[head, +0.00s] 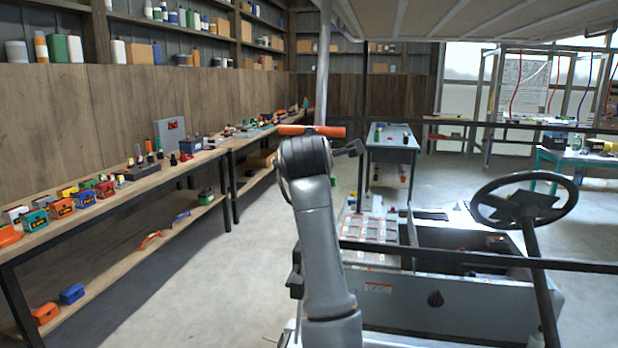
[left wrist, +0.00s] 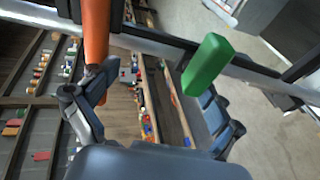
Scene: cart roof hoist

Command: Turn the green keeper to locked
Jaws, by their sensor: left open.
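The green keeper (left wrist: 207,65) is a block-shaped grip in the left wrist view, beside a metal bar of the cart's roof frame. It stands tilted, near the right finger of my left gripper (left wrist: 152,84). The jaws are wide apart with nothing held between them. Whether the right finger touches the green keeper I cannot tell. An orange bar (left wrist: 96,32) rises by the left finger. In the head view an orange bar (head: 312,131) shows above my left wrist, by the roof post. My right gripper is not in view.
The cart's roof (head: 470,18) hangs overhead on a grey post (head: 323,65). A wooden bench (head: 115,200) with several small items runs along the left wall. Open floor lies between bench and cart.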

